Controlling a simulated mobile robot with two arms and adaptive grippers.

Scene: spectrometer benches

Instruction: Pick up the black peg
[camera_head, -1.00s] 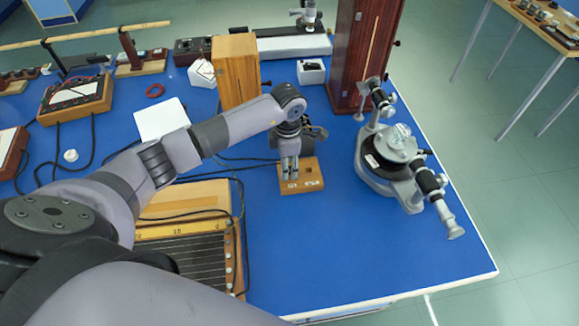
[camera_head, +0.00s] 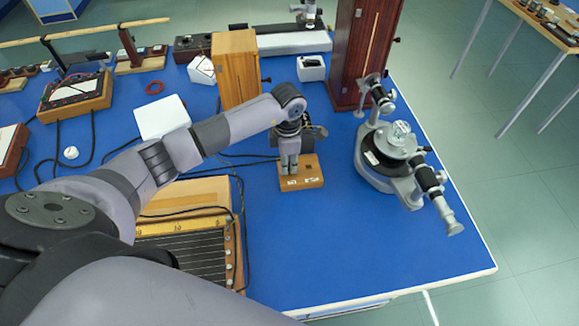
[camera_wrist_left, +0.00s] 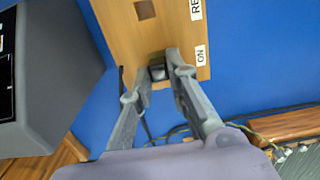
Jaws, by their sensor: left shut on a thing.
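The black peg (camera_wrist_left: 158,72) shows in the left wrist view as a small dark block between my left fingertips, at the wooden block with white labels. My left gripper (camera_wrist_left: 158,68) is shut on it, one finger on each side. In the head view my left gripper (camera_head: 289,168) points down at the left part of the small wooden block (camera_head: 312,178), and the peg is hidden by the fingers. The block also shows in the left wrist view (camera_wrist_left: 178,28), with an empty square hole (camera_wrist_left: 145,10). I cannot tell whether the peg is still seated in the block. My right gripper is not in view.
A spectrometer (camera_head: 392,150) stands right of the wooden block. A tall dark-red wooden case (camera_head: 362,55) and a lighter wooden box (camera_head: 236,70) stand behind. A slatted wooden-framed device (camera_head: 195,240) lies front left. The blue table (camera_head: 345,245) is clear at the front.

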